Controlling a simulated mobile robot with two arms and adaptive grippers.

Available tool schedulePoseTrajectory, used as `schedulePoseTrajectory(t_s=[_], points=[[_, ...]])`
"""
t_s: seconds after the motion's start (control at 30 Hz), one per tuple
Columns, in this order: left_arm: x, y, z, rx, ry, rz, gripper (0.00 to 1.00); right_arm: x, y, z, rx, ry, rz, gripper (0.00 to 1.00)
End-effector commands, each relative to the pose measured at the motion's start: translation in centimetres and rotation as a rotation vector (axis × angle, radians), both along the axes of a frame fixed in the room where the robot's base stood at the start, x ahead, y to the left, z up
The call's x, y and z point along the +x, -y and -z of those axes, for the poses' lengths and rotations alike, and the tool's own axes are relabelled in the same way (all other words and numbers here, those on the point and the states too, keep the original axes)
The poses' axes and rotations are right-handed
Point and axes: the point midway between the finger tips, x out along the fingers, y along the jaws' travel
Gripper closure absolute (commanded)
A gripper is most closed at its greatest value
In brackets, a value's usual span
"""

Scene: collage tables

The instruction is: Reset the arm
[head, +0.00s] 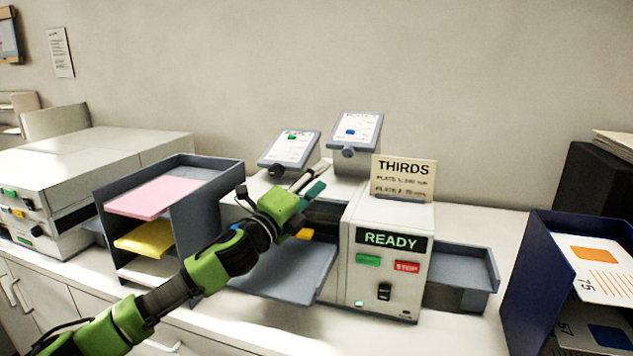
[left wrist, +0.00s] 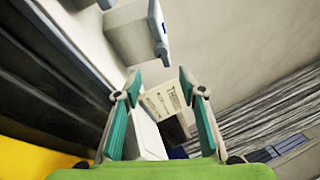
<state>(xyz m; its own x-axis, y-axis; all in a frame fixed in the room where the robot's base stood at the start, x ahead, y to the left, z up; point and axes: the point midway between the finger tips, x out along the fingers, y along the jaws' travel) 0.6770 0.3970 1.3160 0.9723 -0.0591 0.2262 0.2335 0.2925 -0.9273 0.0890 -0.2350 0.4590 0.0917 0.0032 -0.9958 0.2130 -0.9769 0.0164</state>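My left arm (head: 218,262) reaches in from the lower left in the head view. Its gripper (head: 309,187) is in front of the white machine, just above its dark opening and left of the "THIRDS" card (head: 404,178). In the left wrist view the teal fingers of the left gripper (left wrist: 158,80) stand apart with nothing held between them. The card (left wrist: 165,101) shows beyond the fingers there. The machine (head: 345,275) has a "READY" display, a green button and a red "STOP" button. My right gripper is in neither view.
A tray rack (head: 183,218) with pink and yellow sheets stands left, close to my arm. Two tilted panels (head: 290,148) (head: 356,130) stand behind the gripper. A grey tray (head: 462,270) and a navy rack (head: 528,270) are on the right. The space above the counter is open.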

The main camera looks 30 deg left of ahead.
Motion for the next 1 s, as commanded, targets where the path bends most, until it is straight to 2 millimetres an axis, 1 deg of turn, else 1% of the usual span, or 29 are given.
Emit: schedulePoseTrajectory(t_s=[0.17,0.73,0.77,0.87,0.97,1.0], points=[[-0.5,0.0,0.1,0.0,0.0,0.001,0.63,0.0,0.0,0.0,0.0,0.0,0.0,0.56],[-0.6,0.2,-0.1,0.007,0.007,0.008,0.63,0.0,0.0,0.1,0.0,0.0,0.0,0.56],[-0.8,0.5,-0.4,0.013,0.014,0.016,0.63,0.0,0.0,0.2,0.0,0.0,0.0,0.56],[-1.8,2.1,-2.0,0.058,0.065,0.067,0.63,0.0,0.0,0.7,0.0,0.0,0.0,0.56],[-3.6,4.2,-4.1,0.095,0.148,0.145,0.63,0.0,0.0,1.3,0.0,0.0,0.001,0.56],[-4.2,4.5,-4.2,0.071,0.177,0.176,0.63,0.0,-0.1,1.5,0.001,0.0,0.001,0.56]])
